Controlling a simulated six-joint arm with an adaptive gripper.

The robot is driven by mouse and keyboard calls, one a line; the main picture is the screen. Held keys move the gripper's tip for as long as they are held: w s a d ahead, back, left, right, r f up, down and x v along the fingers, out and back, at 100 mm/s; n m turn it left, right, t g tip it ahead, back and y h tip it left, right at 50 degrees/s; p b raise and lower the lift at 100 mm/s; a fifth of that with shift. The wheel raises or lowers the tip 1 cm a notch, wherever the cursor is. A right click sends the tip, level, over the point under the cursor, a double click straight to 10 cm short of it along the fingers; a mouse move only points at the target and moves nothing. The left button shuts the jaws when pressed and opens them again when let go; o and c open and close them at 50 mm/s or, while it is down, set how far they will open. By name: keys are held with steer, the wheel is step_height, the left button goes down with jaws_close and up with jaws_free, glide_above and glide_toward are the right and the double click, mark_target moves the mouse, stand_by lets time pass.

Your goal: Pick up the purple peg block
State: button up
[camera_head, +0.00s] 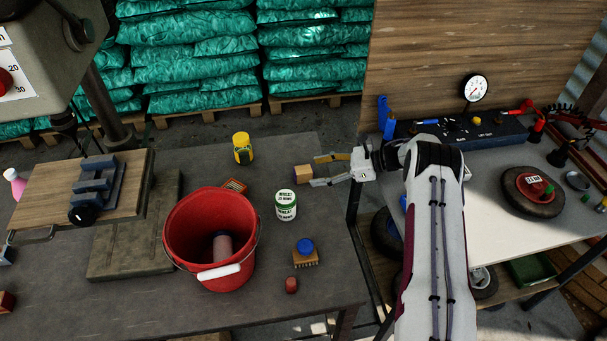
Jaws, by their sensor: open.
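A small block (303,174) stands on the dark bench near its right edge, with a tan face and a darker, purplish-brown side. It is the likeliest purple peg block, but its colour is not clear and no peg shows. My gripper (314,171) is open just right of this block, its two fingers pointing left at it. The fingertips reach the block's right side; I cannot tell whether they touch it. Nothing is held.
A red bucket (185,240) with a pinkish cylinder (222,248) inside stands left. Bench space behind the block is clear.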

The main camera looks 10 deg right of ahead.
mark_target(303, 173)
steer(key=shift+x, duration=3)
steer(key=shift+c, duration=0.4)
